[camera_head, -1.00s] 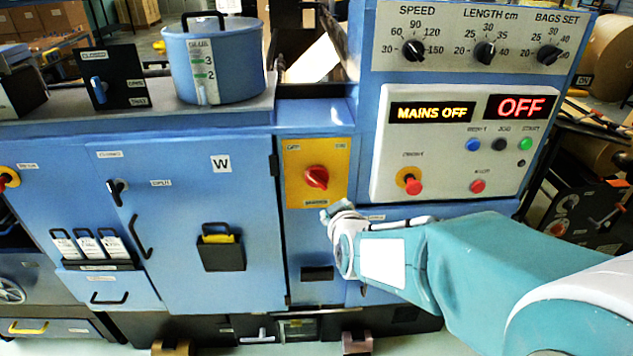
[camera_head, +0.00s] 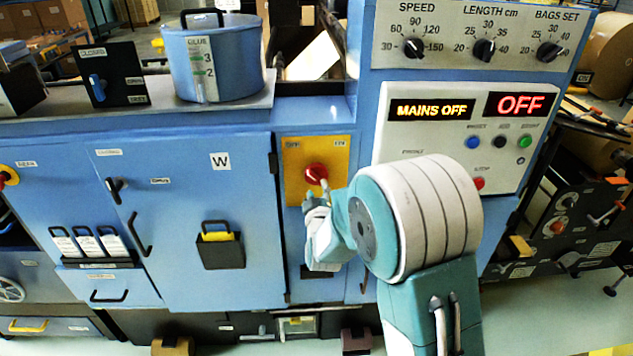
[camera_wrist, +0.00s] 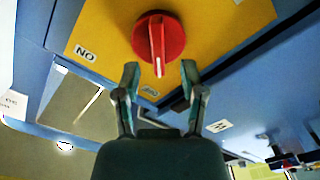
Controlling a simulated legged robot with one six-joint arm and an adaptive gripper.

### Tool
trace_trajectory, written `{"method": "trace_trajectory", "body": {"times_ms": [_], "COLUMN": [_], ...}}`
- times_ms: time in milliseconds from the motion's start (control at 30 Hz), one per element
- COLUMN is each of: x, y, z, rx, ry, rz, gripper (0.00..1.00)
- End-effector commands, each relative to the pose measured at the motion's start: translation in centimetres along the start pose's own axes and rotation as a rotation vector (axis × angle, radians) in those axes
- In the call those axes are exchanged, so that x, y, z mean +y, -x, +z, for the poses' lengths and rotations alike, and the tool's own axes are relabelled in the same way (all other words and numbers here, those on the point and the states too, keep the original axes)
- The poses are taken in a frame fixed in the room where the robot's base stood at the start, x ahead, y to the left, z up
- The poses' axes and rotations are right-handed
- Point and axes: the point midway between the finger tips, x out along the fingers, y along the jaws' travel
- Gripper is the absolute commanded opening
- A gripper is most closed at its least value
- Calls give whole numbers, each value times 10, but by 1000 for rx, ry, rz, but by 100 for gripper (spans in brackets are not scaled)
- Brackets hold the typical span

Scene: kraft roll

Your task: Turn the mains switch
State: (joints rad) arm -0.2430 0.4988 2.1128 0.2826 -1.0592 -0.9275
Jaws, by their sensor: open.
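The mains switch (camera_head: 316,173) is a round red knob with a pale pointer line on a yellow plate (camera_head: 295,188), on the blue machine front. In the wrist view the red knob (camera_wrist: 158,38) sits just beyond the fingertips, with its pointer line aimed down between them. My gripper (camera_head: 318,192) is at the lower edge of the plate, just below the knob. In the wrist view my gripper (camera_wrist: 160,80) is open, with one finger on each side below the knob and nothing between them. The display above right reads "MAINS OFF" (camera_head: 431,109).
The control panel (camera_head: 385,160) with buttons and dials is to the right, partly hidden by my arm. A blue cabinet door (camera_head: 190,200) with a black handle is to the left. A glue pot (camera_head: 235,60) stands on the ledge above.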

Motion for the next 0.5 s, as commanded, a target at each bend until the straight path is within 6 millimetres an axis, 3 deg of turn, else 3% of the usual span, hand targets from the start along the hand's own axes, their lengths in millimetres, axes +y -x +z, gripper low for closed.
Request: {"method": "trace_trajectory", "body": {"times_ms": [200, 500], "x": [0, 0], "y": [-32, -41], "z": [0, 0], "rx": [0, -1], "ry": [-1, -1], "rz": [1, -1], "gripper": [53, 53]}}
